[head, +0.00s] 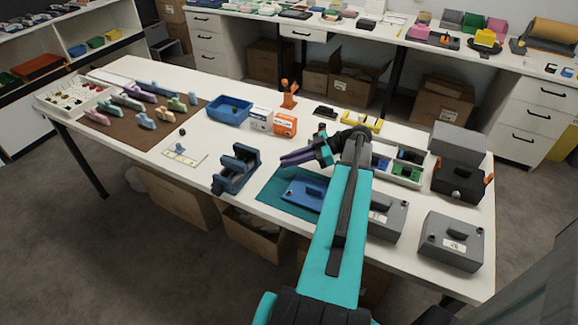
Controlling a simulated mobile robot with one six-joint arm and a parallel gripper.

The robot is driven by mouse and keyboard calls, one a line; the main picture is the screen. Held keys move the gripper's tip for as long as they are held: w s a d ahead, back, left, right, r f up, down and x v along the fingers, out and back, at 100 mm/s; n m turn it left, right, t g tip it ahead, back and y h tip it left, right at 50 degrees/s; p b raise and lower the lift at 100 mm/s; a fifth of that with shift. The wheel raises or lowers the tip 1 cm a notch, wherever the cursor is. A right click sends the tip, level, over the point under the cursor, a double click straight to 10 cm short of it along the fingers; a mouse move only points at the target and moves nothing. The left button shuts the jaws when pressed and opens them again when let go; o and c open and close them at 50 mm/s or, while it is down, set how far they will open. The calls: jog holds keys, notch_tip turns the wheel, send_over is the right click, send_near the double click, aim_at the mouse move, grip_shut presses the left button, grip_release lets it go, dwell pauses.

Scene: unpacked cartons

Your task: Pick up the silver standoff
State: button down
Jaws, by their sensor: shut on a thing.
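My gripper (283,161), with purple fingers on a dark and teal wrist, is at the middle of the white table. It points left and is held above the teal mat's back edge, right of the dark blue vise-like fixture. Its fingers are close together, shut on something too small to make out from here. I cannot pick out the silver standoff for certain anywhere in this view. My forearm hides part of the table to the right of the gripper.
A blue case (303,194) lies on the teal mat (267,193). The blue fixture (236,168) stands left of it. Blue bin (229,108), white box (260,119) and orange box (285,125) stand behind. Grey boxes (450,240) and a divided tray (403,176) are at right.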

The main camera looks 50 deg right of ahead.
notch_tip(320, 180, up, 8)
jog(key=b, duration=0.1)
jog(key=shift+f, duration=0.15)
dwell(0.9)
